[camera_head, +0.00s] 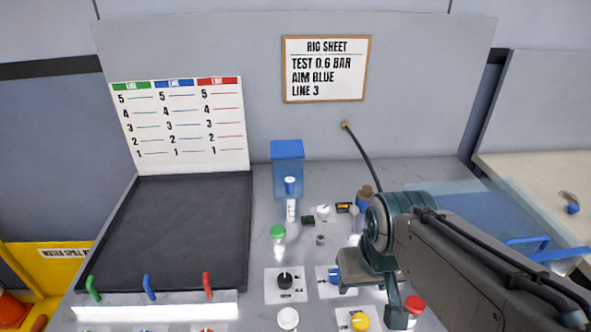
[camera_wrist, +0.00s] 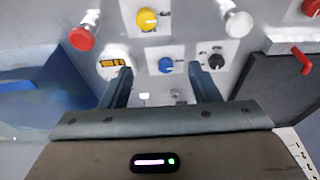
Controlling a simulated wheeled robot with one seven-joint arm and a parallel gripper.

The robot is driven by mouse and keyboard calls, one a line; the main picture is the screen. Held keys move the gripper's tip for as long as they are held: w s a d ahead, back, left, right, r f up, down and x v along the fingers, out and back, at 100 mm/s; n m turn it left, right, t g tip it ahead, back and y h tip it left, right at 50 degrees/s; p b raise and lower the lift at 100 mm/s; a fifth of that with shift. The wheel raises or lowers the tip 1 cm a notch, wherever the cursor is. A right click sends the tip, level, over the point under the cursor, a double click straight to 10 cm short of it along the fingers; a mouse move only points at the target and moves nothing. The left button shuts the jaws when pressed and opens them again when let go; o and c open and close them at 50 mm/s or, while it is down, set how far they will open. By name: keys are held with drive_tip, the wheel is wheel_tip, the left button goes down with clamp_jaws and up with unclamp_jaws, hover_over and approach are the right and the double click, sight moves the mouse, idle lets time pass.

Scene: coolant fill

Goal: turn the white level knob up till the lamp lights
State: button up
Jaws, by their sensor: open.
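A small white knob (camera_head: 323,209) with a dark mark stands on the panel behind my gripper in the head view. A larger white round piece (camera_head: 288,318) is at the near edge; it also shows at the upper right of the wrist view (camera_wrist: 238,22). I cannot tell for sure which is the level knob. My gripper (camera_head: 372,292) is open and empty above the panel. In the wrist view its fingers (camera_wrist: 163,78) stand apart, with the blue knob (camera_wrist: 166,65) seen between the tips. I cannot make out a lit lamp.
A black knob (camera_head: 285,280) and a yellow knob (camera_head: 360,321) are near the gripper. A red-capped piece (camera_head: 414,304) is close on its right. A dark tray (camera_head: 190,225) lies left.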

idle(0.3)
drive_tip(key=w+r+n, duration=0.4)
drive_tip(key=w+n, duration=0.2)
drive_tip(key=w, duration=0.3)
drive_tip(key=n+g, duration=0.3)
drive_tip(key=n, duration=1.4)
hover_over(323, 209)
wheel_tip(323, 209, down, 6)
wheel_tip(323, 209, down, 14)
drive_tip(key=shift+w+r, duration=0.1)
drive_tip(key=shift+r, duration=0.05)
drive_tip(key=c, duration=1)
